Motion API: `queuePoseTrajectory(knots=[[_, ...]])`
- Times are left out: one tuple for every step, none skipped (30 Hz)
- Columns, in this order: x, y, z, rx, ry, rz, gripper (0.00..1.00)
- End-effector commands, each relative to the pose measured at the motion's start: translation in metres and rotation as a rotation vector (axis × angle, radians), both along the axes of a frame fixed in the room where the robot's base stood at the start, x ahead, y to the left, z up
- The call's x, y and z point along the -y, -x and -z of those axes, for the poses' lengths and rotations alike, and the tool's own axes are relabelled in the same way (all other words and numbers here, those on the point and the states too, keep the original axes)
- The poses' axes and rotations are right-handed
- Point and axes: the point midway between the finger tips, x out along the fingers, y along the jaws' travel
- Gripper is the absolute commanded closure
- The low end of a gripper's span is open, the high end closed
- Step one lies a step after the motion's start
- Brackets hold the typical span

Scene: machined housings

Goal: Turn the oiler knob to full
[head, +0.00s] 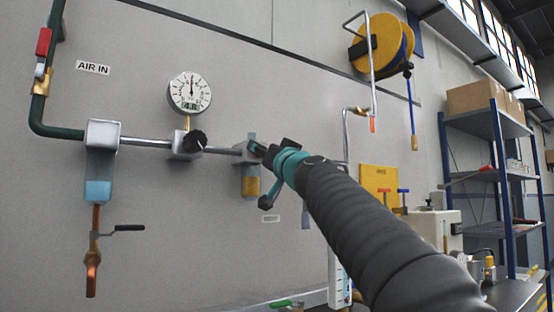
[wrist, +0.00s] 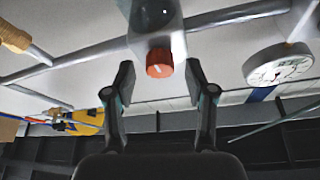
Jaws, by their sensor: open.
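The oiler (head: 249,172) is a grey housing on the wall pipe with an amber bowl below, partly covered by my gripper in the head view. Its knob (wrist: 159,63) is orange-red with a small pale mark, set on the end of the grey housing (wrist: 155,22) in the wrist view. The knob is hidden or too small to make out in the head view. My gripper (wrist: 160,84) is open, with one finger on each side of the knob and visible gaps between. In the head view my gripper (head: 271,151) is at the oiler's upper part.
A round gauge (head: 190,92) and a black regulator knob (head: 194,141) are left of the oiler on the same pipe. The filter (head: 100,160) hangs further left. A vertical pipe (head: 346,140) stands right of my gripper. Shelves (head: 490,125) are at the far right.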

Motion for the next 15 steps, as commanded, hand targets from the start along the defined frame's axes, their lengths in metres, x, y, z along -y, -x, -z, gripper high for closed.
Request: queuePoseTrajectory(knots=[[0.002,0.004,0.001,0.000,-0.001,0.000,0.45],[0.003,0.007,0.001,0.000,-0.001,0.000,0.45],[0.005,0.010,0.003,-0.001,-0.002,-0.001,0.45],[0.006,0.013,0.004,-0.001,-0.002,-0.001,0.45],[0.008,0.016,0.005,0.000,-0.001,0.000,0.45],[0.010,0.019,0.008,-0.001,-0.002,0.000,0.45],[0.011,0.022,0.009,0.000,-0.002,0.001,0.45],[0.013,0.026,0.010,0.000,-0.002,0.001,0.45],[0.016,0.031,0.013,-0.001,-0.001,0.001,0.45],[0.018,0.035,0.014,0.000,-0.002,0.001,0.45],[0.020,0.038,0.016,-0.001,-0.001,0.001,0.45],[0.023,0.043,0.018,-0.001,-0.002,0.003,0.45],[0.025,0.047,0.020,-0.001,-0.003,0.002,0.45],[0.027,0.051,0.021,0.000,-0.002,0.003,0.45],[0.030,0.056,0.024,0.000,-0.002,0.002,0.45]])
